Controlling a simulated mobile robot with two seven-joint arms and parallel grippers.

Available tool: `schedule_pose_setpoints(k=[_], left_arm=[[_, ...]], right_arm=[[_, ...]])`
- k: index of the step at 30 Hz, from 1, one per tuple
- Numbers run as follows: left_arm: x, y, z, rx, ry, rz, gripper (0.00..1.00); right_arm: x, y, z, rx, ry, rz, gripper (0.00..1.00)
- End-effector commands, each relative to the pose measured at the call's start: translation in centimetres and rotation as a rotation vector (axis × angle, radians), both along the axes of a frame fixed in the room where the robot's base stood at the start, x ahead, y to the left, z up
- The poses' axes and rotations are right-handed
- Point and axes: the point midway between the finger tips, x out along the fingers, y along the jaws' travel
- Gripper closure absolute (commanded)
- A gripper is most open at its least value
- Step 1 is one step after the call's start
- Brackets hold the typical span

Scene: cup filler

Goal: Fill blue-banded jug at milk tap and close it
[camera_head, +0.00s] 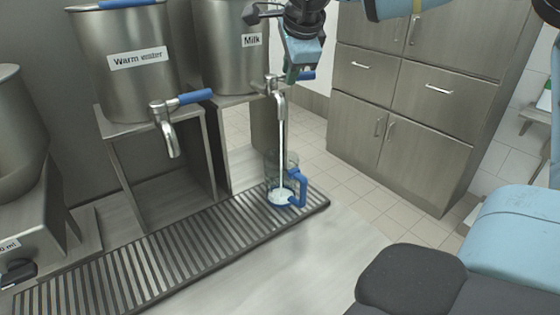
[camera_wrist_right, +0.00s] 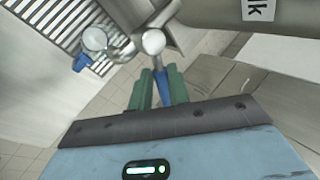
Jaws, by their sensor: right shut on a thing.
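The clear jug (camera_head: 271,165) with a blue handle (camera_head: 299,189) stands upright on the drip grate under the milk tap (camera_head: 279,97). A white stream runs from the tap into the jug, and white milk (camera_head: 280,196) covers its bottom. The jug also shows from above in the right wrist view (camera_wrist_right: 95,39). My right gripper (camera_head: 291,76) is shut on the blue lever of the milk tap (camera_head: 307,76). In the right wrist view, the lever (camera_wrist_right: 162,88) sits between the green fingers. My left gripper is not in view.
The Milk tank (camera_head: 228,55) and the Warm water tank (camera_head: 135,80) stand on stands behind the drip grate (camera_head: 190,246). The warm water tap (camera_head: 166,130) is to the left. Grey cabinets (camera_head: 405,105) stand at the back right. The counter front (camera_head: 300,255) is clear.

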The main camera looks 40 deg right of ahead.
Motion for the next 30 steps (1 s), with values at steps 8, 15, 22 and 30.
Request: schedule_pose_setpoints(k=[8, 15, 22, 30], left_arm=[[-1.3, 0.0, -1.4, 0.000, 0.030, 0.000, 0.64], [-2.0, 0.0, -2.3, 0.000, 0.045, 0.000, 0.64], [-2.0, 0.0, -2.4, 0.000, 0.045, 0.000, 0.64], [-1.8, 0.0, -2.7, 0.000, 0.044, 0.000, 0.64]], right_arm=[[-0.2, 0.4, -0.2, -0.003, 0.000, -0.104, 1.00], [-0.4, 0.7, -0.1, -0.002, 0.000, -0.192, 1.00], [-0.5, 0.7, 0.0, 0.000, -0.001, -0.213, 1.00], [-0.5, 0.9, -0.1, -0.002, 0.000, -0.242, 1.00]])
